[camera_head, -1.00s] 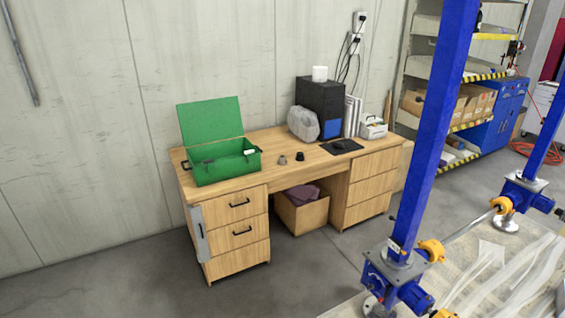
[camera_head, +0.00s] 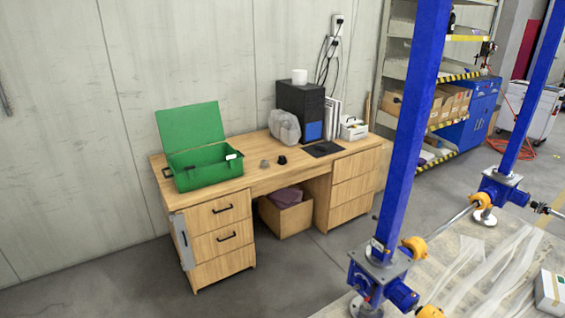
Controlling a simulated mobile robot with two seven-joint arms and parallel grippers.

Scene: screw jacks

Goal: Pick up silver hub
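A small grey hub-like piece (camera_head: 264,164) sits on the wooden desk (camera_head: 240,184), just right of the open green toolbox (camera_head: 210,172). It may be the silver hub, though it is too small to be sure. A small black piece (camera_head: 282,160) lies to its right. Neither of my grippers shows in the head view.
Blue screw jack posts (camera_head: 410,130) stand on the right, with a blue gearbox (camera_head: 378,275) at the base. A cardboard box (camera_head: 285,216) sits under the desk. A black computer tower (camera_head: 301,108) stands at the desk's back. The floor (camera_head: 285,280) before the desk is clear.

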